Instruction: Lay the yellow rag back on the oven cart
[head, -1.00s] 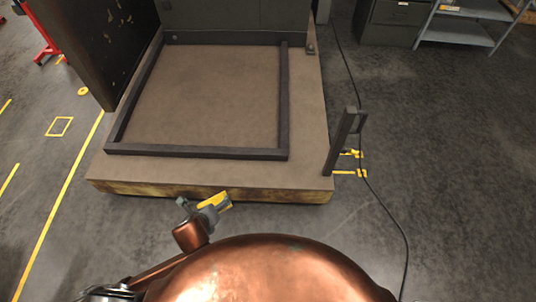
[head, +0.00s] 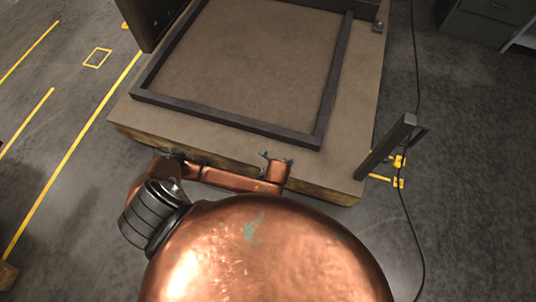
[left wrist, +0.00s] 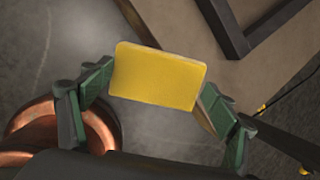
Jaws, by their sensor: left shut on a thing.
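The yellow rag (left wrist: 157,76) is a flat yellow rectangle in the left wrist view. My left gripper (left wrist: 160,88) is shut on it, with a green finger at each side. The head view shows my left wrist at the cart's front edge, but the fingers and rag are hidden there. A low brown-topped platform (head: 349,128), apparently the oven cart, fills the upper middle of the head view. Its top also shows at upper right in the left wrist view (left wrist: 282,58), beyond the rag. The rag appears apart from it. My right gripper is not in view.
A dark raised frame (head: 228,120) lies on the platform, with bare top around it. A dark upright post (head: 385,148) stands at its front right corner. A cable (head: 407,215) runs along the floor at right. A dark panel (head: 150,22) rises at back left.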

